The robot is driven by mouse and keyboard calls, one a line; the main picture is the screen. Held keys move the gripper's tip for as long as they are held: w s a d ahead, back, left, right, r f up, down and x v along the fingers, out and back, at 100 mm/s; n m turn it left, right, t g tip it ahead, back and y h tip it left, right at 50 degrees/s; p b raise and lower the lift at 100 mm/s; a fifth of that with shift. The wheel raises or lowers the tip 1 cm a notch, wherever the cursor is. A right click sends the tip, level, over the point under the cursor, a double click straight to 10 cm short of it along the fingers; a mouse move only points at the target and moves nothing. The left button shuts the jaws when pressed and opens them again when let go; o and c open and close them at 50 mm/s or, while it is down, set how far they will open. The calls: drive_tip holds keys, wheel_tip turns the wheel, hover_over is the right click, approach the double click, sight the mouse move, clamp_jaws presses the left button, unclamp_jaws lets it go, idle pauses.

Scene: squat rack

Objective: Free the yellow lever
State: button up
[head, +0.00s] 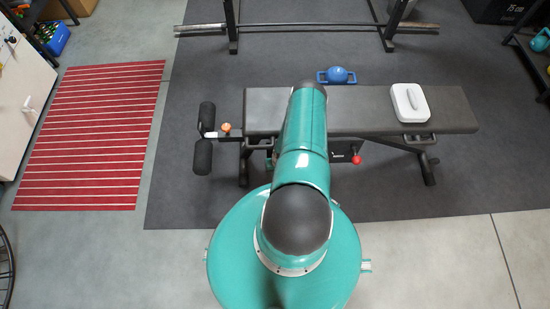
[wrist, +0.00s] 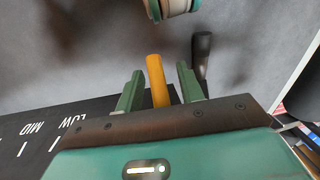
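The yellow lever (wrist: 157,82) shows in the wrist view as a short orange-yellow bar. It stands between the two green fingers of my gripper (wrist: 159,70). The fingers are apart, and a gap shows on each side of the lever, so my gripper is open around it and not visibly touching it. The lever's lower end is hidden behind the brown edge of my gripper.
A black plate marked LOW and MID (wrist: 30,140) lies left in the wrist view; a dark rod (wrist: 201,55) stands right of the fingers.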

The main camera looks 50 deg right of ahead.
wheel_tip(320, 180, up, 14)
drive_tip(key=s+d, duration=0.1)
drive_tip(key=shift+s+d+f, duration=0.2)
drive_tip(key=shift+s, duration=0.1)
idle(0.3)
drive_tip(key=s+a+t+h, duration=0.3)
drive_tip(key=x, duration=1.2)
drive_tip(key=shift+w+d+f, duration=0.15)
drive_tip(key=shift+d+f, duration=0.05)
drive_tip(key=shift+f, duration=0.1)
clamp_jaws()
